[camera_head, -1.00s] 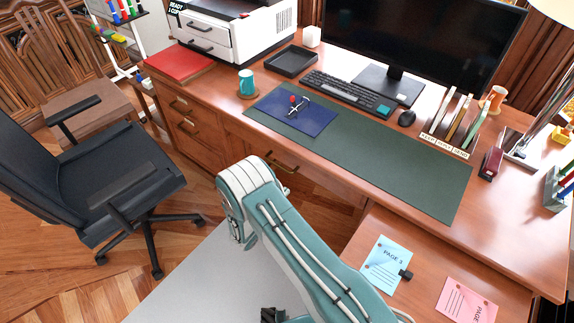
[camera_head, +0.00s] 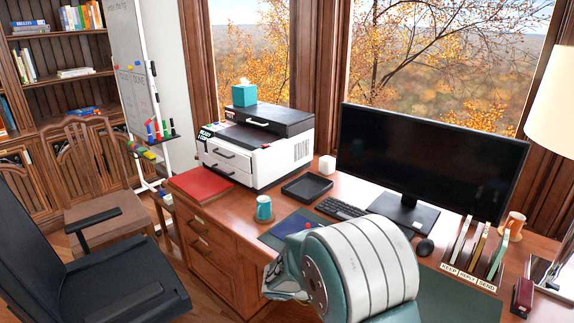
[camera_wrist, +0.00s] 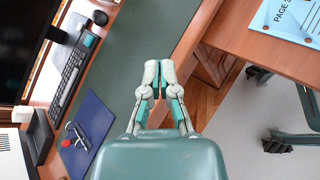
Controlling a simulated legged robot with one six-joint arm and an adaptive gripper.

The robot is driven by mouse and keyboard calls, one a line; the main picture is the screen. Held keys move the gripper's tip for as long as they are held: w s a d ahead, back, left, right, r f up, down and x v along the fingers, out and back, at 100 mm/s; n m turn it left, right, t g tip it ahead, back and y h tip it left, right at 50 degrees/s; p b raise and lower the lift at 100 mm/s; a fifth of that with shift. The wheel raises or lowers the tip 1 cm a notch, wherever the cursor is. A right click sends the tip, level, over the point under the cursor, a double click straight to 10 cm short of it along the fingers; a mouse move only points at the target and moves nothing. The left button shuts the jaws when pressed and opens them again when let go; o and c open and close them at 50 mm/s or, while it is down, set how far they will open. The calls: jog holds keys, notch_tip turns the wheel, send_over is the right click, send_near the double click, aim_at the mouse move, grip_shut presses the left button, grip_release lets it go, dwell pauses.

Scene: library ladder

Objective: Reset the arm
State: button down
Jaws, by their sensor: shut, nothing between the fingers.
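My gripper (camera_wrist: 158,76) shows in the wrist view with its fingertips together and nothing between them. It is above the desk's front edge, over the dark green desk mat (camera_wrist: 150,32). In the head view my arm, teal and white, is folded large at the lower middle and covers part of the desk. The gripper's fingers are hidden there. No object is held.
An office chair (camera_head: 115,275) stands at the left. A blue page (camera_wrist: 286,18) lies on the wooden surface.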

jog(key=s+r+m+t+y, duration=0.1)
jog(key=s+r+m+y, duration=0.5)
jog(key=s, duration=0.5)
jog(key=s+r+m+t+y, duration=0.2)
jog(key=s+r+m+y, duration=0.4)
jog(key=s+r, duration=0.5)
jog(key=shift+s+m+y, duration=0.3)
jog(key=shift+s+m, duration=0.35)
jog(key=shift+m, duration=0.35)
